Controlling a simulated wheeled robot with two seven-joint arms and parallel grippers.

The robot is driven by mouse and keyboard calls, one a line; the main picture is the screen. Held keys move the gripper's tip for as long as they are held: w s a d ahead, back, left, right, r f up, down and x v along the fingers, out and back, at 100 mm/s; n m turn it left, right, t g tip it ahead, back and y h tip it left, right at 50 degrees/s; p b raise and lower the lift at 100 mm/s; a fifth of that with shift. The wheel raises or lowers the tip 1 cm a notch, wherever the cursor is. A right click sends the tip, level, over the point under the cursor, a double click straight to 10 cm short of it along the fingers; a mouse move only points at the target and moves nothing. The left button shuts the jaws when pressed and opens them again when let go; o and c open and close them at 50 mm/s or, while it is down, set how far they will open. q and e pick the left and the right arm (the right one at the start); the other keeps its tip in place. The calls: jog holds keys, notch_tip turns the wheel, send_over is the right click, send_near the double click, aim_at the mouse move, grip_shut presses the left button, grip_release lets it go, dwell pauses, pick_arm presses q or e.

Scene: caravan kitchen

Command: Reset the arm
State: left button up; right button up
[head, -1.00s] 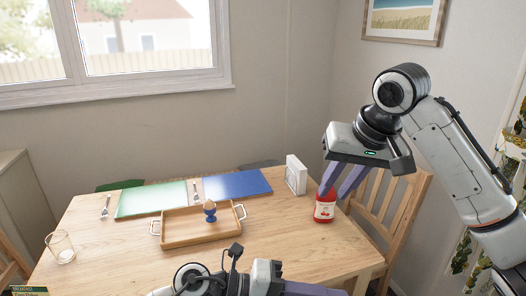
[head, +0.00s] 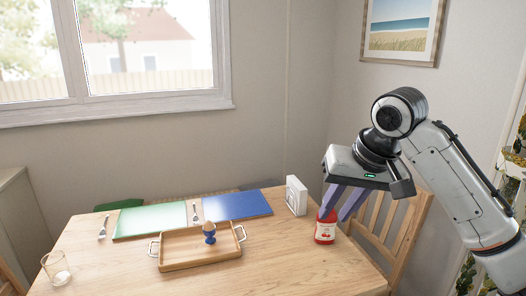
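My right gripper (head: 335,216) points down from the right at the table's right side. Its two purple fingers are apart. A red jar with a white label (head: 325,231) stands upright on the table right at the fingertips. The left finger overlaps the jar's top in the picture and the right finger is just to its right. I cannot tell whether either touches it. My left gripper is out of view.
The wooden table (head: 290,262) holds a tray (head: 190,263) with an egg in a blue cup (head: 209,233), a green mat (head: 150,222), a blue mat (head: 235,205), a white napkin holder (head: 296,196) and a glass (head: 56,268). A chair (head: 405,235) stands right.

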jog(key=s+a+f+t+y, duration=0.1)
jog(key=s+a+f, duration=0.2)
jog(key=f, duration=1.1)
jog(key=s+a+f+t+y, duration=0.1)
jog(key=s+a+f+y, duration=0.1)
jog(key=f, duration=1.3)
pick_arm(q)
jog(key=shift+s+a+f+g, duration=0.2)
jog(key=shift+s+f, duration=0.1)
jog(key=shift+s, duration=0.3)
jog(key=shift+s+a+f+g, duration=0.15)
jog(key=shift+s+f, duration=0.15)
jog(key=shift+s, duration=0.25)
pick_arm(e)
jog(key=s+d+f+h, duration=0.1)
jog(key=s+d+f, duration=0.1)
jog(key=s+f, duration=0.3)
jog(key=s+d+f+n+t+h, duration=0.1)
jog(key=s+f, duration=0.3)
jog(key=s, duration=0.7)
jog(key=s+d+f+n+t, duration=0.1)
jog(key=s+d+f, duration=0.3)
jog(key=s, duration=0.4)
jog(key=shift+s+f+h, duration=0.3)
jog(key=shift+f+h, duration=0.1)
jog(key=shift+f, duration=0.45)
jog(key=shift+d, duration=0.1)
